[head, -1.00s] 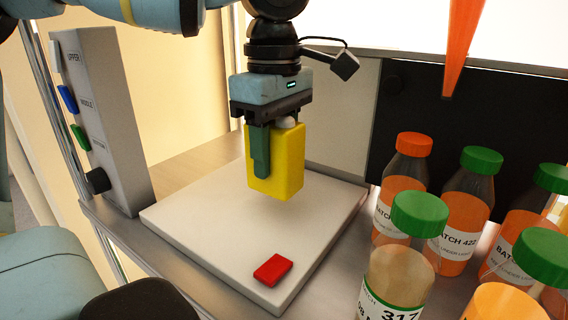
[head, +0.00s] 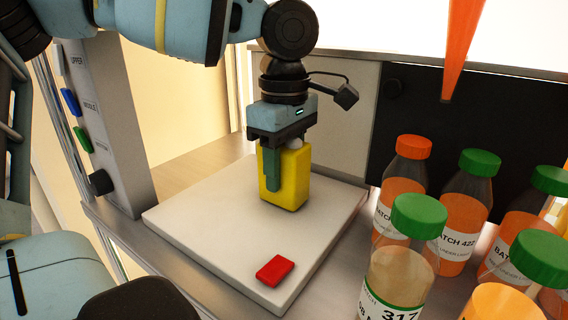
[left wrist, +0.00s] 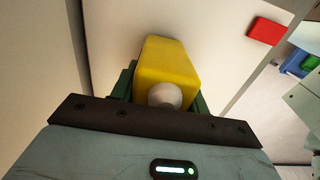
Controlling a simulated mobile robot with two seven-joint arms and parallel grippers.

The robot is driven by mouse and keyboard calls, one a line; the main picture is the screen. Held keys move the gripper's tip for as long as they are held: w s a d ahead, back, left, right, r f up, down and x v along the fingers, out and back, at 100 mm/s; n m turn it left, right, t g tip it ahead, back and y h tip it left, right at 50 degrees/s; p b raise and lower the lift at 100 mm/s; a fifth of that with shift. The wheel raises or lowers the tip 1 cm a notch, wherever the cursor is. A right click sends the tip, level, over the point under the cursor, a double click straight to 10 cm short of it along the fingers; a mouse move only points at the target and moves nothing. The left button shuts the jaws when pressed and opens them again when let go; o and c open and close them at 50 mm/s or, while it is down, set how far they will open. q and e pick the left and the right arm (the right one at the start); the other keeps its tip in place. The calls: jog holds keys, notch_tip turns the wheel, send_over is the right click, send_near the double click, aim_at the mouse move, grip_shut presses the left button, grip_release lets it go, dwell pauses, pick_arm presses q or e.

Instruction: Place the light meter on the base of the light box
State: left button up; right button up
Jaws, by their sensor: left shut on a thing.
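The light meter is a yellow block (head: 289,185) with a white dome on top, upright over the back part of the light box's pale base (head: 205,225). In the left wrist view the yellow meter (left wrist: 168,62) and its white dome lie between the green fingers. My left gripper (head: 273,172) points down and is shut on the meter. The meter's lower end is at or very near the base; I cannot tell whether it touches. A red block (head: 275,270) lies at the base's front corner and also shows in the left wrist view (left wrist: 266,31). My right gripper is not in view.
Several juice bottles with green or orange caps stand to the right, one labelled 317 (head: 398,275). A grey panel (head: 108,130) with coloured switches and a black knob stands at the left. An orange pointed piece (head: 463,45) hangs at upper right. The base's front left is clear.

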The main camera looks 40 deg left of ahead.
pick_arm(q)
jog(key=shift+f, duration=0.2)
jog(key=o, duration=1.2)
jog(key=shift+r, duration=0.15)
notch_tip(320, 180, up, 12)
jog(key=shift+r, duration=0.1)
